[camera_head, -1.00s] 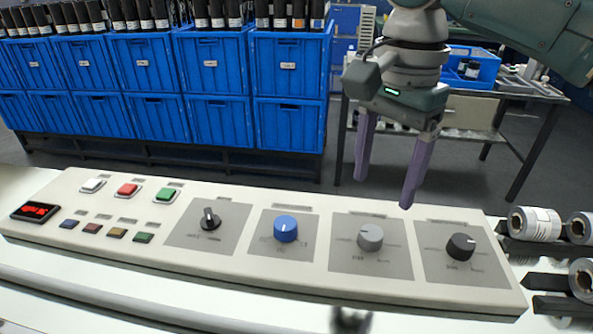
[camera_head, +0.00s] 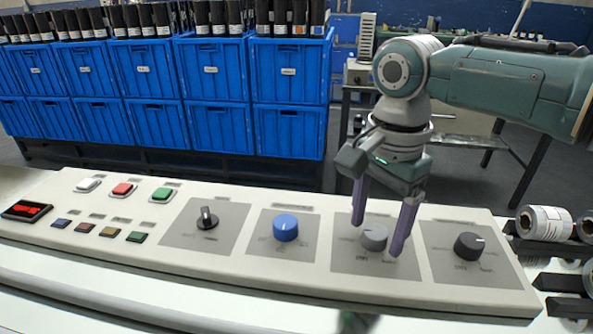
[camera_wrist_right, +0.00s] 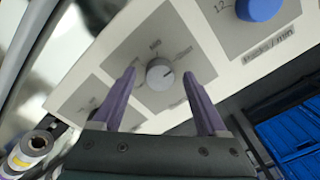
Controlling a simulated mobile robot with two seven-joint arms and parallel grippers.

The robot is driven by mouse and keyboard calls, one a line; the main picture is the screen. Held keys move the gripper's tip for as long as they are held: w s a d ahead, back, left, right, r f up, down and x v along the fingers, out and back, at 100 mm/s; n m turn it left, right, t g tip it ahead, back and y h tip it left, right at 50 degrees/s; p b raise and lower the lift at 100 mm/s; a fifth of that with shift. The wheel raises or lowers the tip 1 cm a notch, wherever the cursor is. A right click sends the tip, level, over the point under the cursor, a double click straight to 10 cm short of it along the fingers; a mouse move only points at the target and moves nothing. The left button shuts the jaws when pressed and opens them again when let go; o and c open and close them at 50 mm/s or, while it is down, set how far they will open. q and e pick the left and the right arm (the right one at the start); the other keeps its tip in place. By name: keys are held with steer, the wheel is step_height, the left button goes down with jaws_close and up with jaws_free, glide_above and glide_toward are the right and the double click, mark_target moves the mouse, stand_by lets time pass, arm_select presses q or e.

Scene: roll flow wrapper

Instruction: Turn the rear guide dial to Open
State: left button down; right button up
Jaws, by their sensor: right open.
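The control panel (camera_head: 300,281) carries a row of dials, and its labels are too small to read clearly in the head view. The grey dial (camera_head: 374,237), third from the left, sits on a grey plate. My right gripper (camera_head: 376,240) is open, with its purple fingers pointing down on either side of this dial. In the right wrist view the grey dial (camera_wrist_right: 160,74) lies between and just beyond the open fingertips (camera_wrist_right: 162,78), apart from both. A faint pale mark shows on its face. My left gripper is not in view.
Beside the grey dial are a blue dial (camera_head: 286,228) and a black dial (camera_head: 469,246); a black selector (camera_head: 207,218) is further left. Rolls (camera_head: 545,221) lie at right.

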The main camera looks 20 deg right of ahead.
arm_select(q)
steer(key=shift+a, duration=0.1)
arm_select(e)
jaws_close()
stand_by(0.3)
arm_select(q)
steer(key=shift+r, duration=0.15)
arm_select(e)
steer(key=shift+r, duration=0.1)
